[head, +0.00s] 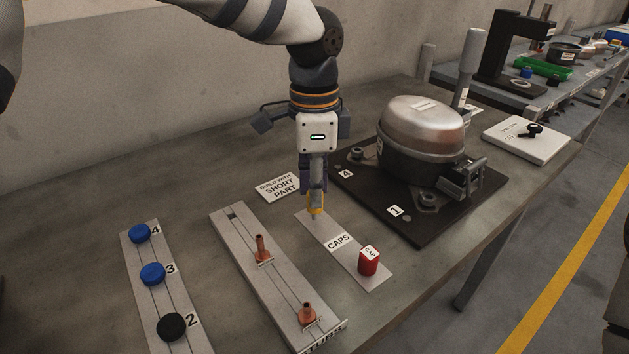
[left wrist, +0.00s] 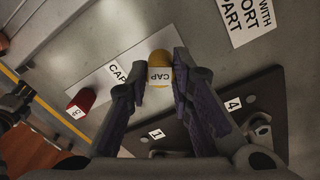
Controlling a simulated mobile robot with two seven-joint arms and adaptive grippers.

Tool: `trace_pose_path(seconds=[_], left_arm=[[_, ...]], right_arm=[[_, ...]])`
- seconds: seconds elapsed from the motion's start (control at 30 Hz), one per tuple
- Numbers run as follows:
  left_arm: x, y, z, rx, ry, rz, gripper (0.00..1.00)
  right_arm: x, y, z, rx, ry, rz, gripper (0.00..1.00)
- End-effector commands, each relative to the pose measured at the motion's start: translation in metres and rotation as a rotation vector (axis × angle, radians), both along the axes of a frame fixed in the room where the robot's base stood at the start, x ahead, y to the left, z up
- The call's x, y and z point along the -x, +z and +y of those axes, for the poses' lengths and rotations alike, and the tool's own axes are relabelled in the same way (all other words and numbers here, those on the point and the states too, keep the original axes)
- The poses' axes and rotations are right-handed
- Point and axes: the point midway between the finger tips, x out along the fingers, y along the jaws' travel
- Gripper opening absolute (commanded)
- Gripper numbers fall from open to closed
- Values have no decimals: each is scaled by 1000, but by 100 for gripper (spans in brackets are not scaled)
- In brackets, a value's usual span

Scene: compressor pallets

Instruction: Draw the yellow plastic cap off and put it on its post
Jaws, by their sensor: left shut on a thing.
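My left gripper (head: 315,207) points down over the far end of the pale CAPS strip (head: 345,262). It is shut on the yellow cap (head: 313,210), which shows as a small yellow band between the fingertips. In the left wrist view the yellow cap (left wrist: 159,68) sits between both fingers, with its white CAP label facing the camera. The fingers hide its sides, and I cannot tell whether it touches the strip or a post. A red cap (head: 369,263) stands at the near end of the strip; it also shows in the left wrist view (left wrist: 81,102). My right gripper is not seen.
A compressor (head: 422,128) stands on a black plate (head: 455,222) right of my left gripper. A tubes rack (head: 270,285) with copper stubs and a strip (head: 160,300) with blue and black pieces lie to the left. A "short part" card (head: 277,187) lies close by.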

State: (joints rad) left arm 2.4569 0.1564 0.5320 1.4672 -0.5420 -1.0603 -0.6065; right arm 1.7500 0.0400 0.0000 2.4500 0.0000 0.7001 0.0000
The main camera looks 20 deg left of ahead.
Motion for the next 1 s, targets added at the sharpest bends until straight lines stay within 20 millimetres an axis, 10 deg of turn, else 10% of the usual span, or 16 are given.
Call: trace_pose_path(seconds=[0.73,0.83,1.0], left_arm=[[0,-19,0,-1,0,0,0],[0,-19,0,-1,0,0,39],[0,-19,0,0,0,0,44]], right_arm=[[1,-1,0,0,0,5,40],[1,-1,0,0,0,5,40],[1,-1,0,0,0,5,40]])
